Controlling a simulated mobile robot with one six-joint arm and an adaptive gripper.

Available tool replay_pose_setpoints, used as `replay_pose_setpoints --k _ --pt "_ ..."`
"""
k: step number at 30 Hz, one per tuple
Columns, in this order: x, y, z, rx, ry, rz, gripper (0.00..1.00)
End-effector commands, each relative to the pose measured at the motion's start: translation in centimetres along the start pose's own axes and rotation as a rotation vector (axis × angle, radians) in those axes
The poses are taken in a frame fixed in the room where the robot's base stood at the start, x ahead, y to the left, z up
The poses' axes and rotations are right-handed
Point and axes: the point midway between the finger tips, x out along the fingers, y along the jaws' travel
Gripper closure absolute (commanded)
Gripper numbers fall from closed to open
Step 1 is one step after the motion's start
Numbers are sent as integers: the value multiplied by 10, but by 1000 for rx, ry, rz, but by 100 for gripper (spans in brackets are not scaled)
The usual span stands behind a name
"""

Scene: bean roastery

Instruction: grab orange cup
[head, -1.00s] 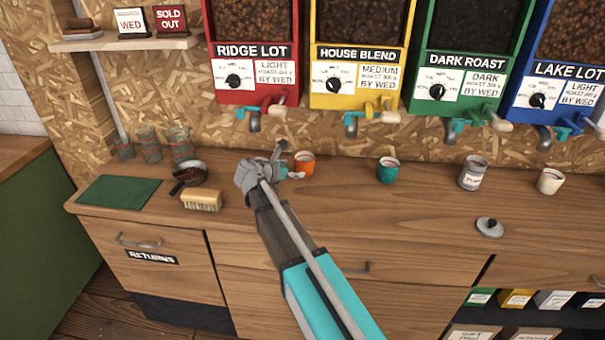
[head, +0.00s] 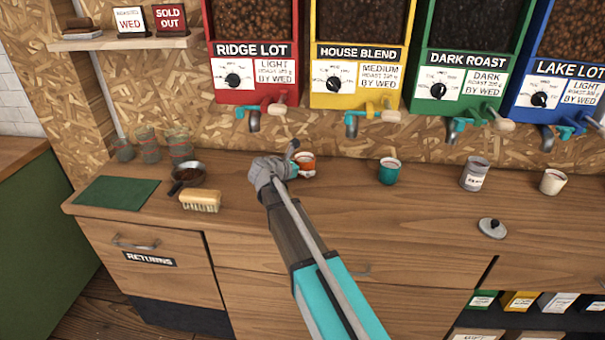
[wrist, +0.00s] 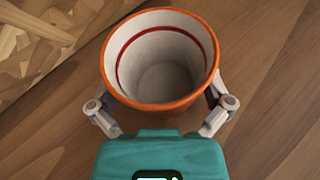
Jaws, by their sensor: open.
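The orange cup (head: 306,162) stands upright on the wooden counter below the yellow dispenser, partly hidden behind my gripper in the head view. In the wrist view the orange cup (wrist: 160,104) fills the middle; its white inside with a red ring looks empty. My gripper (head: 296,163) is at the cup's near left side in the head view. In the wrist view my gripper (wrist: 160,100) is open, with one finger on each side of the cup. The fingertips are hidden behind the cup, so I cannot tell if they touch it.
A teal cup (head: 389,172), a grey canister (head: 474,173) and a white cup (head: 552,181) stand to the right. A brush (head: 201,201), a small pan (head: 188,173) and a green mat (head: 117,192) lie left. Dispenser taps (head: 352,122) hang above the counter.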

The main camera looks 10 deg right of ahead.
Motion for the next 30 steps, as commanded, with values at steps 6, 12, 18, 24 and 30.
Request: replay_pose_setpoints --k 6,12,18,24,30 --pt "9 0 0 0 0 -1 0" --pt "8 0 0 0 0 -1 0" --pt "8 0 0 0 0 -1 0" --pt "9 -1 0 0 0 -1 22" --pt "9 -1 0 0 0 -1 59"
